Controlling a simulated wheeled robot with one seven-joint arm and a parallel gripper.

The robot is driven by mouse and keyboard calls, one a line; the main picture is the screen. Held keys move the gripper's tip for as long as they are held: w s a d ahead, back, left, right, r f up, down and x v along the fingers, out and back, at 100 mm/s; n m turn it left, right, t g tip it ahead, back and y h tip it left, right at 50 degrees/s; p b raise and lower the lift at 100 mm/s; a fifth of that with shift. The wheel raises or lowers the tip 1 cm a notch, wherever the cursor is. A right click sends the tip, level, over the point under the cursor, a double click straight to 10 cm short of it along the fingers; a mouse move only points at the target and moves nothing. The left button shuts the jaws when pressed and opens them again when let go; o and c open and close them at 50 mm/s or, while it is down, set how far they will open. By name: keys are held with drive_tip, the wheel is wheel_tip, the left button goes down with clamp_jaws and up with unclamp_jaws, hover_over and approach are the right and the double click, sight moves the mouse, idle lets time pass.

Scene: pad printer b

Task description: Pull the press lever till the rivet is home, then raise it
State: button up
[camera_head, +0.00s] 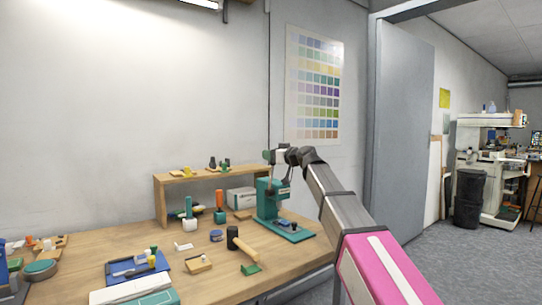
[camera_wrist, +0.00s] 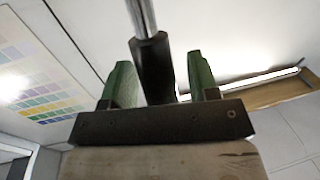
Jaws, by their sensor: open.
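The green press (camera_head: 268,198) stands on its green base plate (camera_head: 296,229) at the right part of the workbench. My gripper (camera_head: 283,157) is up at the top of the press. In the wrist view, the press lever shows as a bright metal rod (camera_wrist: 140,16) with a black grip (camera_wrist: 153,66). The black grip lies between the two green fingers of my gripper (camera_wrist: 160,75). The fingers are open. A gap shows between the grip and the right finger, and the left finger is closer to it. The rivet cannot be made out.
The wooden workbench (camera_head: 215,278) holds a mallet (camera_head: 242,244), a blue tray (camera_head: 137,268) and several small parts. A wooden shelf (camera_head: 205,174) stands behind, left of the press. A colour chart (camera_head: 313,85) hangs on the wall. A grey door (camera_head: 402,130) is at the right.

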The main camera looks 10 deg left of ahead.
drive_tip(key=shift+w+a, duration=0.15)
drive_tip(key=shift+a, duration=0.15)
clamp_jaws()
drive_tip(key=shift+d, duration=0.1)
